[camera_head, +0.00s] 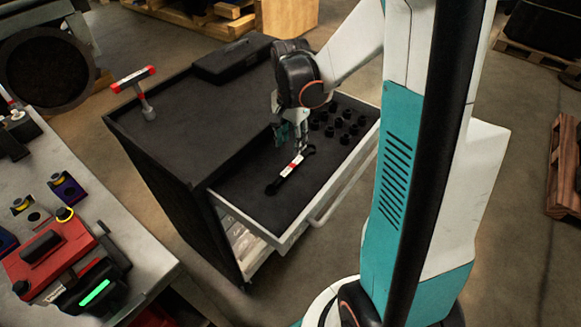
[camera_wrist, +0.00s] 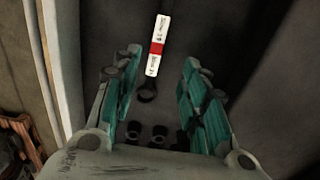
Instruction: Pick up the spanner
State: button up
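The spanner (camera_head: 291,167) is dark with a white and red label on its handle. It lies in the open top drawer (camera_head: 240,200) of the black tool cabinet. In the wrist view the spanner (camera_wrist: 157,46) lies ahead of and between the fingers, with a ring-shaped end towards me and its far end hard to see. My gripper (camera_head: 292,138) is over the drawer, just above and beside the label end. In the wrist view my gripper (camera_wrist: 160,95) has its teal finger pads wide apart with nothing between them.
Several black sockets (camera_head: 340,122) stand in the drawer behind and right of the gripper. The cabinet top (camera_head: 190,110) holds a black case (camera_head: 232,60) and a red-handled tool (camera_head: 137,82). A workbench (camera_head: 130,225) with a red device (camera_head: 50,255) stands at left.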

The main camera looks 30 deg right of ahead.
aim_at(292, 165)
jog(key=f+b, duration=0.1)
jog(key=f, duration=0.2)
jog(key=f+b, duration=0.1)
jog(key=f, duration=0.2)
jog(key=f+b, duration=0.1)
jog(key=f, duration=0.2)
jog(key=shift+s+d, duration=0.1)
jog(key=shift+s, duration=0.15)
grip_shut()
